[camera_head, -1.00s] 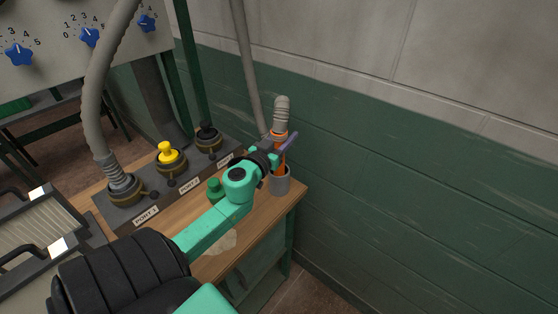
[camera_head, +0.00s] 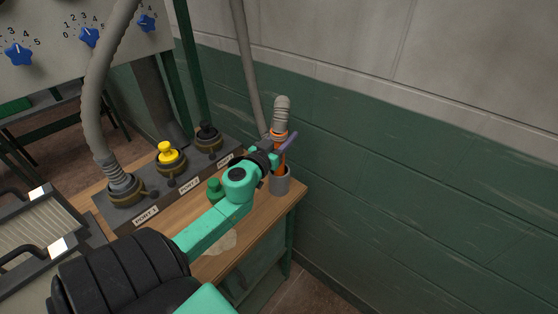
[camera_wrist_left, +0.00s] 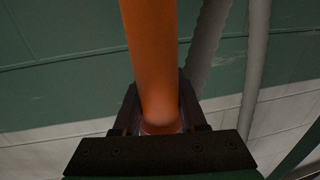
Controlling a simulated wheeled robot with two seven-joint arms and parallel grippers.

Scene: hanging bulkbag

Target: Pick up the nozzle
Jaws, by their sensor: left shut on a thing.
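The nozzle (camera_head: 281,161) is an orange tube with a ribbed grey hose end on top. It stands upright with its lower end in a grey cup (camera_head: 280,183) at the table's right corner. My left gripper (camera_head: 279,150) reaches it from the left and is shut on its orange part. In the left wrist view the orange nozzle (camera_wrist_left: 153,60) lies between the dark fingers (camera_wrist_left: 158,118). The nozzle's tip is hidden inside the cup. My right gripper is not in view.
A port block with a hose in Port 1 (camera_head: 122,187), a yellow cap (camera_head: 168,154) and a black cap (camera_head: 207,134) stands left of the cup. The green wall (camera_head: 420,170) is close on the right.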

